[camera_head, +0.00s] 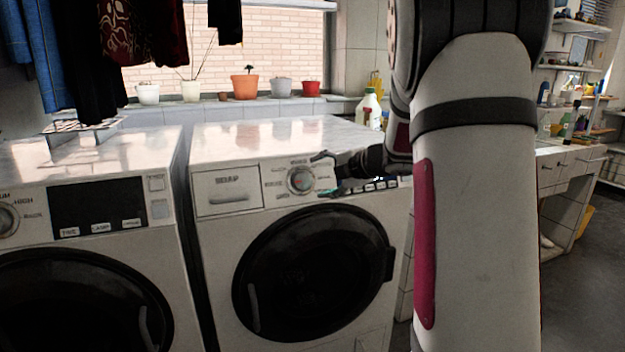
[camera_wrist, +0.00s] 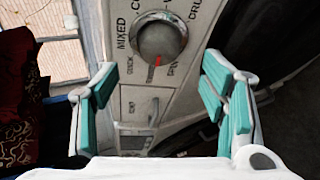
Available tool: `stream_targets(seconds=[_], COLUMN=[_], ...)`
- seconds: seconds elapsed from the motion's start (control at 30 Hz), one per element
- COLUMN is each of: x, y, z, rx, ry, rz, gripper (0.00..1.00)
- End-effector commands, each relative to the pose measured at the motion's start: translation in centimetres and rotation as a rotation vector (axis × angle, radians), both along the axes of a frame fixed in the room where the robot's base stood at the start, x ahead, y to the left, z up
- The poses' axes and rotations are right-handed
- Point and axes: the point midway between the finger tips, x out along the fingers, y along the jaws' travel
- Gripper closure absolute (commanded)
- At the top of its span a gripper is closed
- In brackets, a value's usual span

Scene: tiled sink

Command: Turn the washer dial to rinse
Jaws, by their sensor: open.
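The washer dial (camera_head: 300,180) is a round silver knob on the front panel of the right-hand white washer (camera_head: 230,140). In the wrist view the dial (camera_wrist: 160,40) has a red pointer mark aimed at the lower edge of the picture. Labels ring it; "MIXED" and "QUICK" are readable, others are cut off, and I cannot make out "rinse". My gripper (camera_head: 325,174) is open in front of the dial. In the wrist view its teal-padded fingers (camera_wrist: 160,66) are spread on either side, with the dial beyond the tips. No contact shows.
A second washer (camera_head: 100,200) stands at the left. The right washer's round black door (camera_head: 315,270) lies below the dial, and a drawer (camera_head: 228,190) is left of it. Clothes (camera_head: 150,35) hang above. Bottles (camera_head: 369,108) stand behind the right washer.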

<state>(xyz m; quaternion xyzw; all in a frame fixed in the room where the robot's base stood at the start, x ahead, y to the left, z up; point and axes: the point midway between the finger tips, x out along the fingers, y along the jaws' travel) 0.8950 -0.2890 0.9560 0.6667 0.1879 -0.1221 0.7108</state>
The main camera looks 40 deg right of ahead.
Motion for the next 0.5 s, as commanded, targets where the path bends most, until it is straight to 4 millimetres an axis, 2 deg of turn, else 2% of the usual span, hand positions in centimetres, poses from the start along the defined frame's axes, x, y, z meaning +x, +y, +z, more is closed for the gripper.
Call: stream_targets(seconds=[0.03, 0.2, 0.33, 0.5], x=[-1.0, -3.3, -4.3, -4.7], y=[-0.2, -0.3, -0.4, -0.4], z=[0.6, 1.7, 2.0, 2.2], rx=[-0.002, 0.000, -0.001, 0.000], ry=[-0.002, -0.002, 0.000, 0.000], rz=[-0.002, -0.001, 0.000, 0.000], gripper=[0.34, 0.34, 0.34, 0.34])
